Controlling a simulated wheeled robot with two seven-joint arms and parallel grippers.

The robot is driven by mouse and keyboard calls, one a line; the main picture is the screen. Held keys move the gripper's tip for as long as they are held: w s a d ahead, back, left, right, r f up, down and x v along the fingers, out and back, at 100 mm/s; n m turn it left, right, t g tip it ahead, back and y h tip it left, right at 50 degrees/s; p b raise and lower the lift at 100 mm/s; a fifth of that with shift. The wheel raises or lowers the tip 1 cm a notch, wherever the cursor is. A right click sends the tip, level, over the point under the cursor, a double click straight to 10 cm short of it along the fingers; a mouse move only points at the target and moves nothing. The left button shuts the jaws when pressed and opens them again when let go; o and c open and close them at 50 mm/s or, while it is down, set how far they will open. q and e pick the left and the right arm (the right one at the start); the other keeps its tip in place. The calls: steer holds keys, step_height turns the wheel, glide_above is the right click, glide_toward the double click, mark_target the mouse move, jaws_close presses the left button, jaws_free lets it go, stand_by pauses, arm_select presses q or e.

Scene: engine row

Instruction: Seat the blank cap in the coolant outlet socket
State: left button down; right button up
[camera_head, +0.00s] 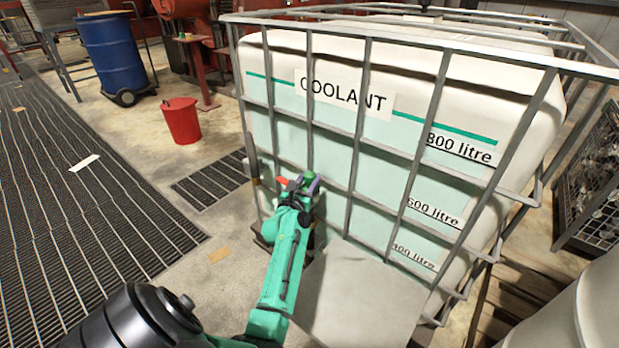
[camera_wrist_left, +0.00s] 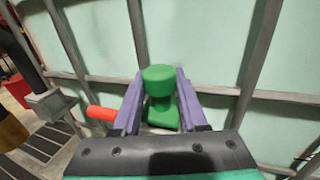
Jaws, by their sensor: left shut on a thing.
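My left gripper (camera_head: 303,186) is at the front of the caged coolant tank, near the lower left of its face. In the left wrist view its two purple fingers stand on either side of a green piece (camera_wrist_left: 158,78) with a round head and narrower stem, which I take to be the blank cap; they are shut on it. A green block (camera_wrist_left: 163,117) shows below the stem; whether it belongs to the cap or the socket I cannot tell. A red cylinder (camera_wrist_left: 101,113) sticks out left of the fingers. The socket opening is not visible. My right gripper is not in view.
The coolant tank (camera_head: 450,120) has grey cage bars (camera_head: 360,110) close around the gripper. A grey slab (camera_head: 365,298) lies in front of it. A red bucket (camera_head: 182,122) and a blue drum (camera_head: 110,52) stand to the left. Floor gratings (camera_head: 70,190) run along the left.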

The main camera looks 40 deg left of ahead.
arm_select(q)
steer(key=shift+f, duration=0.5)
steer(key=shift+c, duration=1.8)
jaws_free()
steer(key=shift+s, duration=0.1)
steer(key=p+v, duration=0.2)
steer(key=v, duration=0.5)
steer(key=shift+r, duration=0.1)
steer(key=v, duration=0.7)
steer(key=shift+s+d, duration=0.2)
